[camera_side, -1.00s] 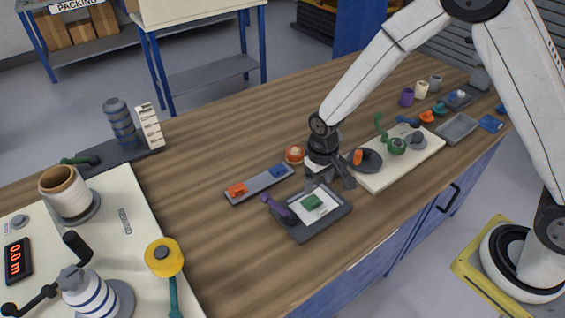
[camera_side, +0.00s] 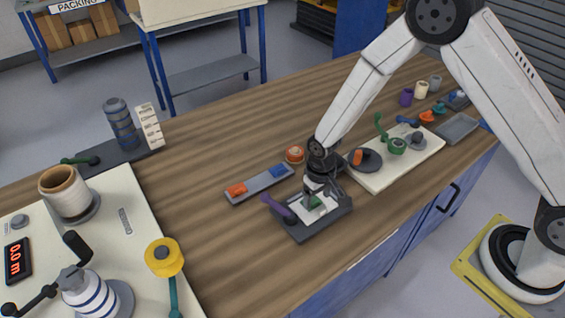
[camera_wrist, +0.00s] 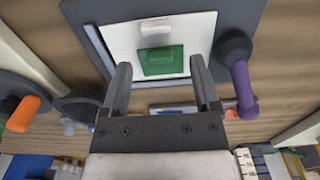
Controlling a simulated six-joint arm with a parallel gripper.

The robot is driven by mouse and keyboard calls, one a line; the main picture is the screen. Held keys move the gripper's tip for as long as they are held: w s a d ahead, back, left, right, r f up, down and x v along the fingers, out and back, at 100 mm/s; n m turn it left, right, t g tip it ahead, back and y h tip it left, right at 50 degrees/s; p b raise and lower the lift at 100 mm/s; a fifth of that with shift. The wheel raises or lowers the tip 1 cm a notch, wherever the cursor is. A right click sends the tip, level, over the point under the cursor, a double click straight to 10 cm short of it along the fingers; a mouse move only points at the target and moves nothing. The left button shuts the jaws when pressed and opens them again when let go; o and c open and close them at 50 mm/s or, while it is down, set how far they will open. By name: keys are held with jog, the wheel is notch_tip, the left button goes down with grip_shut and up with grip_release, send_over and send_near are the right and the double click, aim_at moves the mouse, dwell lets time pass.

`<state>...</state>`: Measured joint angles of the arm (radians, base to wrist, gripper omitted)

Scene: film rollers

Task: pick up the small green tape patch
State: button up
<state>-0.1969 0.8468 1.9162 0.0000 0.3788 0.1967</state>
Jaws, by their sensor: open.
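The small green tape patch (camera_wrist: 162,61) lies on a white sheet (camera_wrist: 197,29) on a dark grey tray (camera_wrist: 88,10). In the wrist view it shows just beyond the fingertips, roughly midway between them. In the side view the patch (camera_side: 312,203) is partly hidden by my gripper. My gripper (camera_wrist: 159,75) is open and empty, pointing down over the tray; in the side view my gripper (camera_side: 317,200) is close above the patch. I cannot tell the exact gap.
A purple-handled tool (camera_side: 278,208) stands at the tray's left edge, close to one finger in the wrist view. A grey strip with red and blue blocks (camera_side: 259,185) lies behind it. A cream board (camera_side: 405,166) with a green crank is at the right.

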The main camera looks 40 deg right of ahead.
jog(key=shift+f, duration=0.95)
grip_shut()
